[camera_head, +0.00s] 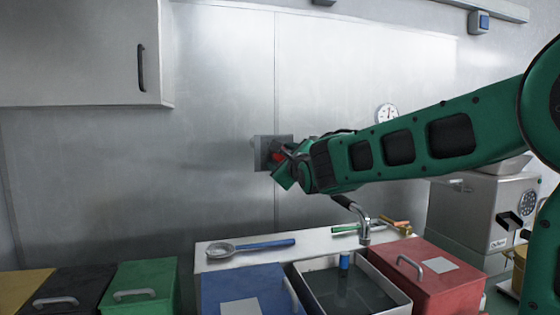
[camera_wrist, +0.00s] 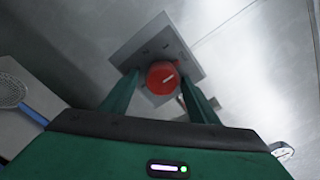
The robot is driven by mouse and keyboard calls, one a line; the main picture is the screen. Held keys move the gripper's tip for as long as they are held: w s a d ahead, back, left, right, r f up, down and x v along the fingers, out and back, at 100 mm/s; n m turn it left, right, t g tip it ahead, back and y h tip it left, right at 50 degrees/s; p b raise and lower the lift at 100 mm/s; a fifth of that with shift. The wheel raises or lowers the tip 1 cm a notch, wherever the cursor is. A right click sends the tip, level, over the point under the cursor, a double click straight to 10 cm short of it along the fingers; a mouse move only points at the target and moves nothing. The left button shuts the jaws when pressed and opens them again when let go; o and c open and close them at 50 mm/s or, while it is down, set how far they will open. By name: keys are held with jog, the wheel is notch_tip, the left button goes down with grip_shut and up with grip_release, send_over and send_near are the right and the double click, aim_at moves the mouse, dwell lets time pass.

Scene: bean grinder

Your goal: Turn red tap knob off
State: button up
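The red tap knob (camera_wrist: 163,77) sits on a grey square plate (camera_wrist: 150,45) on the metal wall, with a pale mark line on its face. In the head view the knob (camera_head: 279,156) is a small red patch beside the grey box (camera_head: 262,152), partly hidden by my arm's end. My gripper (camera_wrist: 163,98) has its two green fingers on either side of the knob with a gap between them. The fingers appear apart from each other; whether they touch the knob I cannot tell. The tap spout (camera_head: 362,222) hangs below my arm over a basin.
The basin (camera_head: 398,306) holds dark liquid and a blue item. Red (camera_head: 440,284), blue (camera_head: 245,284) and green (camera_head: 140,287) lidded boxes stand around it. A blue-handled strainer (camera_head: 250,247) lies on the white ledge. A grinder (camera_head: 480,212) stands at right, and a wall cabinet (camera_head: 80,55) hangs upper left.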

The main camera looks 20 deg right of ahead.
jog(key=shift+s+a+r, duration=0.1)
jog(key=shift+s+r, duration=0.1)
jog(key=shift+s, duration=0.25)
jog(key=s, duration=0.9)
jog(key=shift+s+f, duration=0.15)
jog(key=shift+s, duration=0.25)
